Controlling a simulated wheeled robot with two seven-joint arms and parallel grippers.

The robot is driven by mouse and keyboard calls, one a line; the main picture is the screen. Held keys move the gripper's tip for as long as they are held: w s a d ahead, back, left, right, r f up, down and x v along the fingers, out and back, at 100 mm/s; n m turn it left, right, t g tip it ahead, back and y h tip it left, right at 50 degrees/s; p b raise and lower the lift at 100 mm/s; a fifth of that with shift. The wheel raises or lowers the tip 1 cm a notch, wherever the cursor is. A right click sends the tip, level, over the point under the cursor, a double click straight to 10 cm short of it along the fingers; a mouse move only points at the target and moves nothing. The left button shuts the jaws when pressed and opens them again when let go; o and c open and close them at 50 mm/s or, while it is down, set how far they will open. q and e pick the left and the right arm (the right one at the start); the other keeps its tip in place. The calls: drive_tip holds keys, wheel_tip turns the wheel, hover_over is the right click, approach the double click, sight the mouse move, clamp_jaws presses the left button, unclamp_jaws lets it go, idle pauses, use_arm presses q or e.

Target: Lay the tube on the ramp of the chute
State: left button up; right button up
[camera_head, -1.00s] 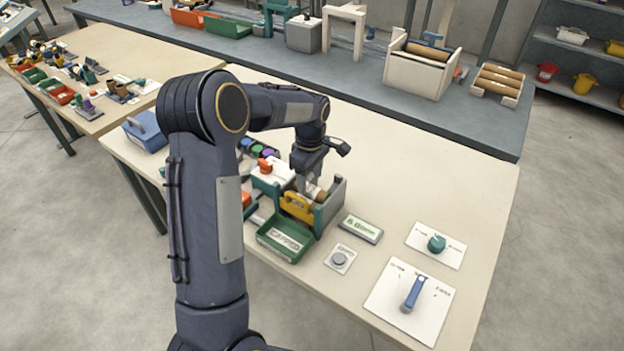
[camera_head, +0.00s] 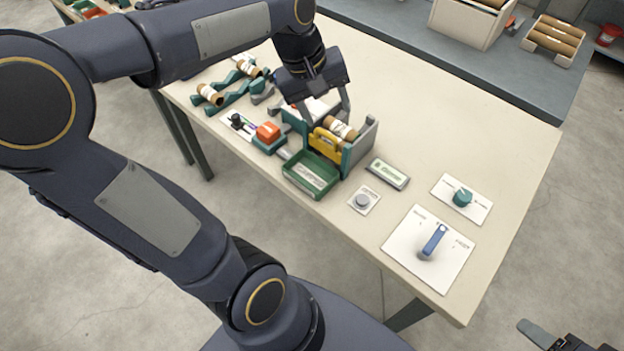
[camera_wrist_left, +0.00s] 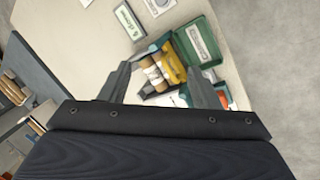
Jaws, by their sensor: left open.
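The chute (camera_head: 362,145) stands on the table with grey and teal side walls, a yellow gate (camera_head: 324,143) and a green tray (camera_head: 306,178) in front. A brown tube with a white band (camera_head: 340,128) lies on the ramp between the walls, behind the gate. It also shows in the left wrist view (camera_wrist_left: 152,70). My left gripper (camera_head: 315,108) is open above and behind the chute, its fingers apart on either side and clear of the tube. What may be my right gripper (camera_head: 566,342) is partly in view at the bottom right corner.
More banded tubes (camera_head: 209,94) lie on teal stands to the left. A device with an orange part (camera_head: 268,132) stands beside the chute. To the right are a label plate (camera_head: 388,173), a button (camera_head: 362,201), a teal knob (camera_head: 462,198) and a blue lever (camera_head: 433,242).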

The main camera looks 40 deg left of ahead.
use_arm(q)
drive_tip(key=s+d+f+m+t, duration=0.1)
drive_tip(key=s+d+m, duration=0.1)
drive_tip(key=s, duration=0.2)
drive_tip(key=s+d+f+m+t+h, duration=0.1)
drive_tip(key=s+d+f+m, duration=0.1)
drive_tip(key=s, duration=0.3)
drive_tip(key=s+d+f+m, duration=0.2)
drive_tip(key=s+d+m, duration=0.1)
drive_tip(key=s, duration=0.2)
drive_tip(key=shift+s+d+m+t, duration=0.15)
drive_tip(key=shift+m+t, duration=0.25)
idle(0.7)
